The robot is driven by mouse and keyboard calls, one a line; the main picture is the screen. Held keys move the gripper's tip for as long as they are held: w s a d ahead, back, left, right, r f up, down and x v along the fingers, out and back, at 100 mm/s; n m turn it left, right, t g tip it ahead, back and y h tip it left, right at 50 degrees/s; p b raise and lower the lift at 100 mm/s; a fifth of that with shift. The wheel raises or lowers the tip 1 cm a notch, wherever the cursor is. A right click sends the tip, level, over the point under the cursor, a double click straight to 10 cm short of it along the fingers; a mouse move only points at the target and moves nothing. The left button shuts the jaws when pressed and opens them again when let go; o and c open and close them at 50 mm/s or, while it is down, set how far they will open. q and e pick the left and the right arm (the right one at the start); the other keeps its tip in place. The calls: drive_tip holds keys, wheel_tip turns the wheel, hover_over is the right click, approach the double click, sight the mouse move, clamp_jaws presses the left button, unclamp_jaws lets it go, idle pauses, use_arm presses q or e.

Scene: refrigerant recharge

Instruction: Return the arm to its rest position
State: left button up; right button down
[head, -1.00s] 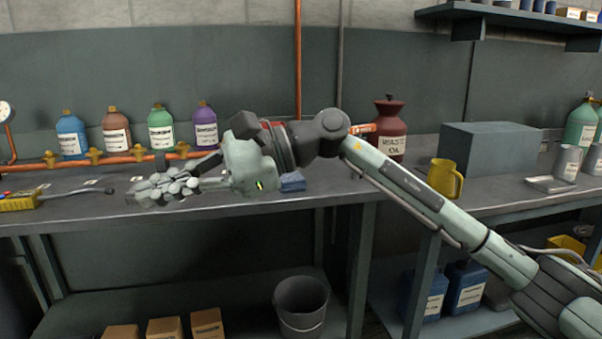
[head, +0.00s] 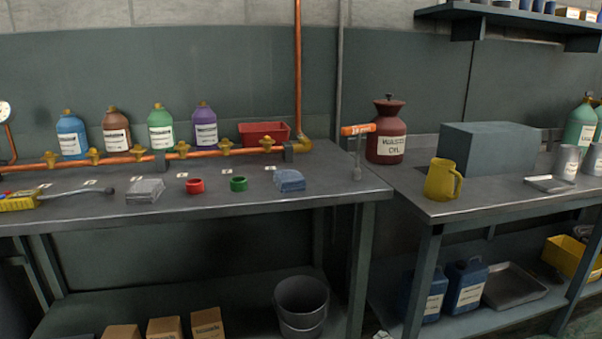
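Neither of my arms nor grippers shows in the head view now. A tool with an orange handle (head: 358,130) stands upright at the bench's right end. Blue (head: 71,135), brown (head: 116,130), green (head: 161,130) and purple (head: 205,127) bottles stand along the back behind a copper pipe with several brass valves (head: 138,152).
A red bin (head: 264,133) sits at the back. A yellow detector-like device (head: 18,201) lies far left. The right bench holds a dark red oil can (head: 387,135), a yellow jug (head: 441,180) and a grey box (head: 490,148). A bucket (head: 301,305) stands below.

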drive_tip(key=s+d+f+m+g, duration=0.2)
drive_tip(key=s+f, duration=0.4)
drive_tip(key=s, duration=0.3)
drive_tip(key=s+d+f+m+g, duration=0.3)
drive_tip(key=s+d+f+g, duration=0.1)
drive_tip(key=s+f, duration=0.3)
drive_tip(key=s+d+f+m+g+h, duration=0.1)
drive_tip(key=s+f+g, duration=0.3)
drive_tip(key=s, duration=0.8)
wheel_tip(320, 180, down, 2)
drive_tip(key=shift+d+f+m, duration=0.25)
drive_tip(key=shift+d+m, duration=0.55)
drive_tip(key=shift+d, duration=0.1)
